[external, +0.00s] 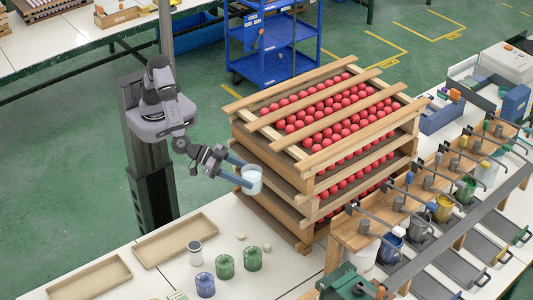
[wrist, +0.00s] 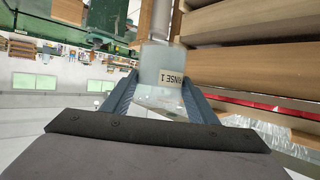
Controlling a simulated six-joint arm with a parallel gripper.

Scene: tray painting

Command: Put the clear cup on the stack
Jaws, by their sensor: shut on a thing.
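The clear cup (external: 252,181), whitish and see-through, is held in the air by my gripper (external: 243,173), in front of the left corner of the stack (external: 262,170) of wooden trays. The cup is below the level of the stack's top. In the wrist view, my gripper (wrist: 158,100) has its two blue fingers on either side of the cup (wrist: 158,62), shut on it. The stack's boards (wrist: 250,68) fill the right side there. The stack's top tray holds many red balls, with wooden slats lying across it.
Blue and green jars (external: 225,266), a lidded clear jar (external: 196,252) and two shallow tan trays (external: 175,240) are on the white table below. A wooden rack (external: 375,228) with cups and arms stands right of the stack. A blue cart (external: 275,62) is behind.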

